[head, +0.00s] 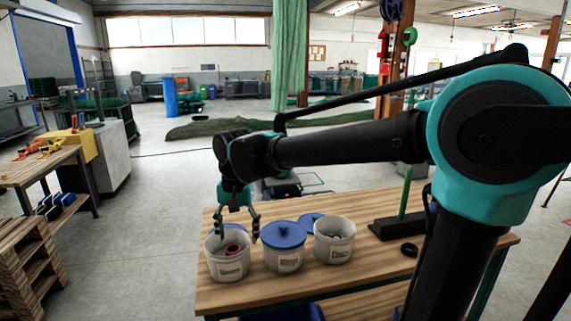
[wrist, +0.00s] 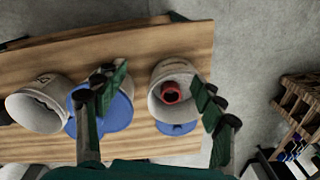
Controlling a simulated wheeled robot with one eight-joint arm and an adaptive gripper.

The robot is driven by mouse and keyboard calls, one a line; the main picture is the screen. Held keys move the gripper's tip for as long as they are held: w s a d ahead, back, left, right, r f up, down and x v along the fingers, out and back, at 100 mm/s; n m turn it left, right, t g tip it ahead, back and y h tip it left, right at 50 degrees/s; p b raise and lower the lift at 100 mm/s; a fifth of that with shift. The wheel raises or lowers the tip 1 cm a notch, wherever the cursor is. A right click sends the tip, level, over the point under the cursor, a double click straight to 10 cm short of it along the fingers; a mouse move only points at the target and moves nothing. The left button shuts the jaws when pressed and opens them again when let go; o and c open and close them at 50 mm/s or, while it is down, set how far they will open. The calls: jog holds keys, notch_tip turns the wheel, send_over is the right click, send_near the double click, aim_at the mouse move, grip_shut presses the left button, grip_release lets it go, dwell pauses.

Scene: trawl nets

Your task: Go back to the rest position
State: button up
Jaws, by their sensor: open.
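My gripper (head: 239,236) hangs open and empty over the left white bucket (head: 228,270), its fingers apart near the rim. A red ring-like thing (head: 233,250) lies inside this bucket; it also shows in the wrist view (wrist: 171,91), between my open fingers (wrist: 155,95). I cannot tell from these views how far the fingertips are above the rim. My arm reaches from the right across the table.
The wooden table (head: 350,278) also holds a middle bucket with a blue lid (head: 284,234), an open right bucket (head: 334,247), a dark stand with a green post (head: 405,195) and a black ring (head: 409,250). A loose blue lid (wrist: 177,128) lies beside the left bucket.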

jog(key=w+d+f+t, duration=0.1)
jog(key=d+f, duration=0.3)
jog(key=d, duration=0.4)
jog(key=w+d+f+t, duration=0.1)
jog(key=d+f, duration=0.3)
jog(key=d, duration=0.4)
jog(key=s+d+f+t, duration=0.1)
jog(key=s+d+f, duration=0.3)
jog(key=d, duration=0.4)
jog(key=s+d+f+n, duration=0.1)
jog(key=s+d+f, duration=0.3)
jog(key=d+f, duration=0.2)
jog(key=shift+s+d+f+t, duration=0.25)
jog(key=shift+d+t, duration=0.15)
jog(key=shift+d, duration=0.55)
